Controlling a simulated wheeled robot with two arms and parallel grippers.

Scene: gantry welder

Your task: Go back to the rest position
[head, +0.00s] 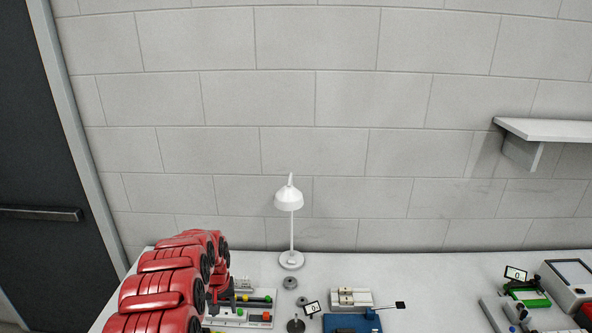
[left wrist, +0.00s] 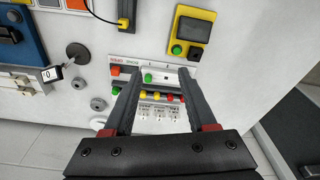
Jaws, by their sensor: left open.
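My left gripper (head: 219,296) shows at the lower left of the head view, at the end of my red left arm, partly hidden by the arm. In the left wrist view its two dark fingers (left wrist: 158,74) are apart with nothing held between them. They are over a white panel (left wrist: 122,58) with green, yellow and red buttons. The panel also shows in the head view (head: 236,318), just right of the arm and partly hidden by it. My right gripper is in neither view.
A white lamp (head: 290,258) stands at the back of the white table (head: 430,270). Blue equipment (head: 345,323) lies front centre, and a grey device (head: 572,283) stands at the right. A yellow-framed device (left wrist: 192,35) is beyond the fingers. A shelf (head: 550,130) juts from the wall.

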